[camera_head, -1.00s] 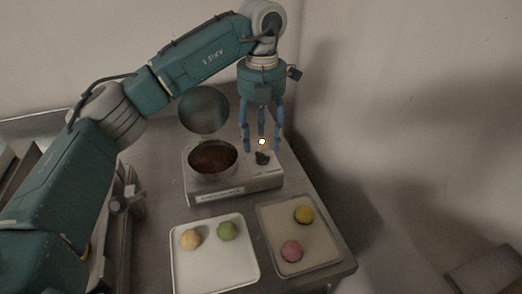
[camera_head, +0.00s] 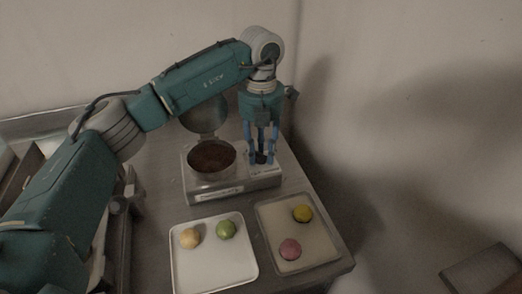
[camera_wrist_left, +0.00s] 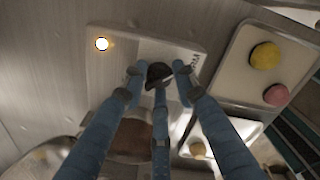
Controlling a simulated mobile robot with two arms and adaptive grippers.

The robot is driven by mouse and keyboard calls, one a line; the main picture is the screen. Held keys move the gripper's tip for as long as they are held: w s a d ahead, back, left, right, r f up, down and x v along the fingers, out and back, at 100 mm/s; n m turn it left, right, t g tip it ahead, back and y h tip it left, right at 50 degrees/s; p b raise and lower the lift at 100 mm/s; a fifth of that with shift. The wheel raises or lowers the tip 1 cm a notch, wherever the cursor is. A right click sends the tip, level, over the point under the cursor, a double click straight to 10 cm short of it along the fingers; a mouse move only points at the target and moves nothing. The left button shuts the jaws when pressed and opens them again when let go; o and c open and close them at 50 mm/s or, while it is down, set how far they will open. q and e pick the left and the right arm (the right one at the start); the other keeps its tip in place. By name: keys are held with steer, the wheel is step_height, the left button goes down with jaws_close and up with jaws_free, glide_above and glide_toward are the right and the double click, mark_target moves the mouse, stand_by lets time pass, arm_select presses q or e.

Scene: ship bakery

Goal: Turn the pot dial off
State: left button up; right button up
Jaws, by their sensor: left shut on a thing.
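The pot dial (camera_wrist_left: 158,73) is a small dark knob on top of the pale warmer unit (camera_head: 232,190), to the right of the pot. My left gripper (camera_head: 261,160) points straight down at the dial, with its blue fingers around it. In the left wrist view, the left gripper's fingertips (camera_wrist_left: 158,80) are closed in on the dial from several sides. The pot (camera_head: 212,160) is round with dark brown contents, and its rounded lid (camera_head: 205,115) stands open behind it. My right gripper is not in view.
A white tray (camera_head: 213,277) with an orange and a green ball stands in front of the unit. A greyish tray (camera_head: 301,262) with a yellow and a pink ball is beside it, near the counter's right edge. A pale wall is behind.

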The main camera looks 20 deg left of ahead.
arm_select(q)
steer(key=shift+a+m, duration=0.1)
steer(key=shift+m, duration=0.9)
steer(key=m+b, duration=0.1)
steer(key=m, duration=0.5)
steer(key=shift+w+r, duration=0.1)
steer(key=shift+r, duration=0.05)
steer(key=m, duration=0.4)
steer(key=shift+m, duration=0.4)
steer(key=m, duration=0.4)
steer(key=shift+r+m+b, duration=0.1)
steer(key=shift+m+b, duration=0.2)
steer(key=shift+m, duration=0.4)
steer(key=o, duration=1.2)
